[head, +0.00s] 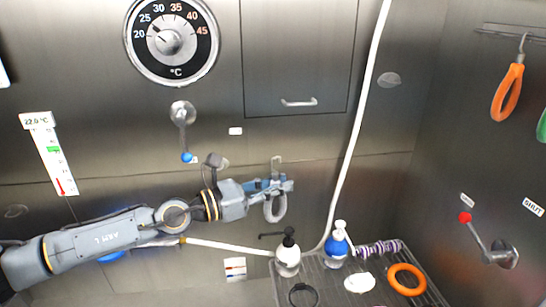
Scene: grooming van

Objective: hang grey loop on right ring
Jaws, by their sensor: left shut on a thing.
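My left gripper (287,186) is shut on the grey loop (280,212) in the middle of the head view. The loop hangs below the fingers, in front of the steel wall and clear of the rack. A small pale fitting (276,162) shows just above the gripper; I cannot tell whether it is a ring on the wall or part of the loop. I cannot make out for certain which fitting is the right ring. My right gripper is not in view.
An orange loop (508,93) and a partly cut-off green loop (542,126) hang at the right wall. A wire rack (427,298) holds a white bottle (288,258), a blue bottle (337,247) and an orange ring (407,279). A white hose (357,130) runs right of the gripper.

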